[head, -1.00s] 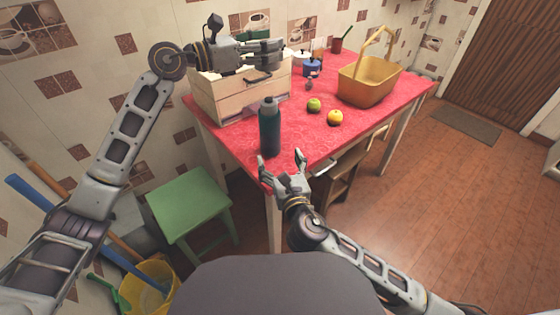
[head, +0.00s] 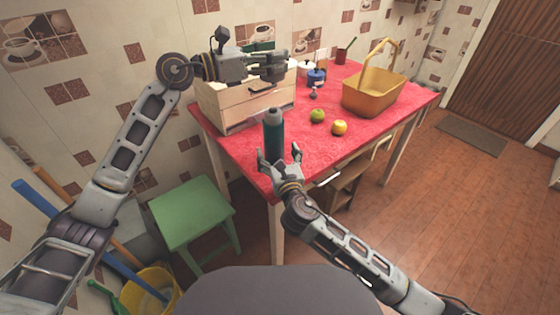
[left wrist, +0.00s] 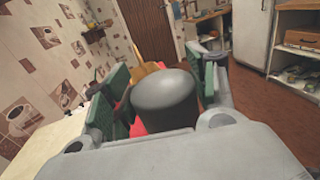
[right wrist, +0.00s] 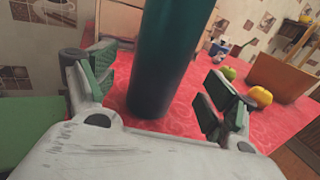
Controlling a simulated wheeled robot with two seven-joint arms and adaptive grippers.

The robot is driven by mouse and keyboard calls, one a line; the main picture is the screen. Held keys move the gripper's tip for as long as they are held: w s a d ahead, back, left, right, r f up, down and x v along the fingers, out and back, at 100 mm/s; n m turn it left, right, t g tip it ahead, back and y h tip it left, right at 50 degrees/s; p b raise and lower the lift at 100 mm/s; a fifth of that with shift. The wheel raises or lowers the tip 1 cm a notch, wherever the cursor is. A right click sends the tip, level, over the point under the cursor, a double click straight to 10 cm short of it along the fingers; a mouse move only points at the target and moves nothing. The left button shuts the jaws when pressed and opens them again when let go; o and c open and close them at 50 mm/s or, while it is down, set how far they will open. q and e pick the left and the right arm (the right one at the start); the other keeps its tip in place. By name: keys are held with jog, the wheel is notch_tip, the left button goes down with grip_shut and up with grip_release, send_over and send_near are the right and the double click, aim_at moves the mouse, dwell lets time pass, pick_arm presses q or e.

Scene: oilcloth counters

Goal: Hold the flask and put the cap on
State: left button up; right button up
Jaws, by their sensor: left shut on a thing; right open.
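The flask (head: 274,136) stands upright near the front edge of the red table, dark teal with a grey top. It also shows in the right wrist view (right wrist: 166,60). My right gripper (head: 280,153) is open at the near side of the flask's lower part. In the right wrist view its fingers lie to either side of the flask, apart from it. My left gripper (head: 284,66) is raised in front of the wooden box, above and behind the flask. It is shut on the grey rounded cap (left wrist: 165,97), which its fingers hide in the head view.
A wooden drawer box (head: 250,103) stands behind the flask. A green stool (head: 190,212) stands left of the table.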

aim_at(274, 145)
jog(key=shift+x, duration=2.25)
jog(key=shift+c, duration=0.4)
jog(key=c, duration=1.5)
pick_arm(q)
jog(key=shift+f+m+g+h, duration=0.3)
jog(key=shift+f+m+g, duration=0.45)
jog(key=shift+f, duration=0.8)
